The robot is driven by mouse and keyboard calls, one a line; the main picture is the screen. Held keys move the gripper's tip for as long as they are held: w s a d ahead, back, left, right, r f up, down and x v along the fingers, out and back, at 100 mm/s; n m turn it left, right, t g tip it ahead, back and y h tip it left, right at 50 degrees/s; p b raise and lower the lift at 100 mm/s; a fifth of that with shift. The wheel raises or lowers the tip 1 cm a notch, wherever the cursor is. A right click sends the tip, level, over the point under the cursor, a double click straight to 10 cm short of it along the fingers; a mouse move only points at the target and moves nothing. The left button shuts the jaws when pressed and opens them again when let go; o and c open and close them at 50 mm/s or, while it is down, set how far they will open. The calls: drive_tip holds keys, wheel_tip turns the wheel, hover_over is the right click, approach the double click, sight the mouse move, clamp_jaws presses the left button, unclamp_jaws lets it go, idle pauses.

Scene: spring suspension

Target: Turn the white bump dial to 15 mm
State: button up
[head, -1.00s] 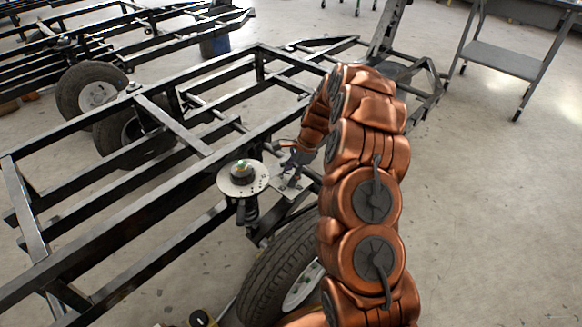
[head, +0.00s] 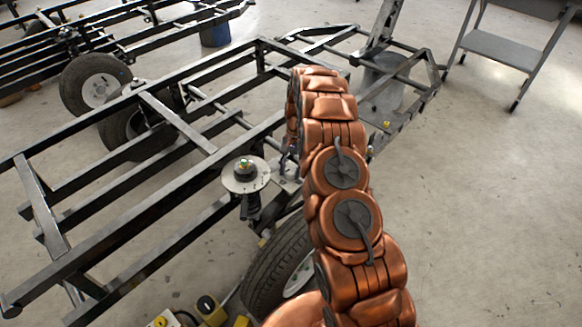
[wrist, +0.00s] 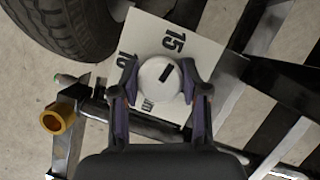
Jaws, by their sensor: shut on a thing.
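The white bump dial (wrist: 157,83) sits on a white plate (wrist: 208,52) in the wrist view. The plate carries a black "15", a partly hidden "10" and an "mm" label. The dial's black mark points up and slightly right, roughly towards the "15"; exact alignment is hard to judge. My gripper (wrist: 159,80) is shut on the dial, one finger on its left side and one on its right. In the head view the plate (head: 287,184) shows beside the round metal disc, and my arm hides the dial and most of the gripper.
A round disc (head: 246,174) on a spring strut stands left of my arm. Black frame rails (head: 110,226) run across the scene. A tire (head: 276,262) lies below the plate. A brass fitting (wrist: 57,119) is left of the gripper. Open floor (head: 480,200) lies to the right.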

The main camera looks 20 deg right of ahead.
drive_tip(key=shift+w+d+n+h+p, duration=0.1)
drive_tip(key=shift+w+n+h+p, duration=0.15)
drive_tip(key=shift+n, duration=0.55)
drive_tip(key=o, duration=1.1)
drive_tip(key=shift+s, duration=0.15)
drive_tip(key=shift+o, duration=0.2)
drive_tip(key=shift+r, duration=0.1)
drive_tip(key=v, duration=1.1)
drive_tip(key=shift+w+r, duration=0.3)
drive_tip(key=shift+r, duration=0.05)
